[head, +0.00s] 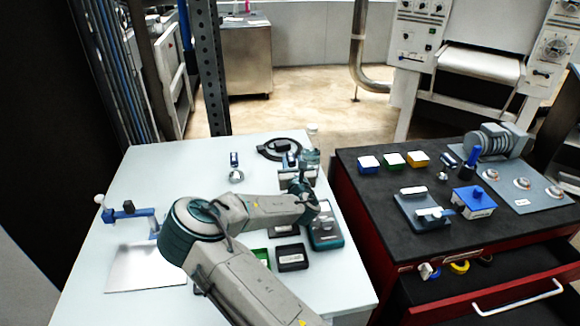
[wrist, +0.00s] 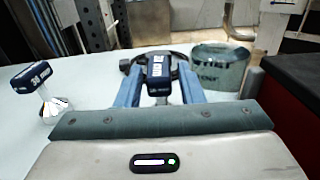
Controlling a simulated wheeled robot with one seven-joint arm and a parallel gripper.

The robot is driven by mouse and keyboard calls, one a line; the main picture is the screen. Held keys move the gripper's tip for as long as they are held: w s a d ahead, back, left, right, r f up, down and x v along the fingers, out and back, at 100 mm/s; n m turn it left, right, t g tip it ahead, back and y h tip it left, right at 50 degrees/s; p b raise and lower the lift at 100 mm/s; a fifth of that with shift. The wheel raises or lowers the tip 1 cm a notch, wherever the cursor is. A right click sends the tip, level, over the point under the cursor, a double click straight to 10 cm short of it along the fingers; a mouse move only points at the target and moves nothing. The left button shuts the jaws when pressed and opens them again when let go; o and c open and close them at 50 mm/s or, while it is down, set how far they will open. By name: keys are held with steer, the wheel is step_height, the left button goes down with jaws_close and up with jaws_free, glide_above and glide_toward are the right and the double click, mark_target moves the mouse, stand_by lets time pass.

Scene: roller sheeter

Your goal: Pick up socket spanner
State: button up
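A small tool with a navy head and white label, which looks like the socket spanner (wrist: 159,72), stands between the two blue fingers of my gripper (wrist: 160,75) in the wrist view. The fingers are apart, with a gap showing on each side of the tool's head, so my gripper looks open around it. The tool's lower part is hidden behind my gripper body. In the head view my gripper (head: 298,170) is low over the right back part of the white table, and my wrist hides most of the tool.
A similar navy-labelled tool with a shiny base (head: 236,170) stands to the left on the white table (head: 180,180). A black round item (head: 281,148) and a glass-like jar (wrist: 219,68) are close behind. Boxes lie near my arm. A red cabinet (head: 375,235) stands right.

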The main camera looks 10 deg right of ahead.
mark_target(290, 154)
steer(key=w, duration=0.1)
steer(key=w+p, duration=0.1)
steer(key=w, duration=0.1)
steer(key=shift+w+r, duration=0.2)
steer(key=shift+w, duration=0.05)
steer(key=shift+w+f+p, duration=0.1)
steer(key=shift+w+p, duration=0.2)
steer(key=shift+w, duration=0.4)
jaws_close()
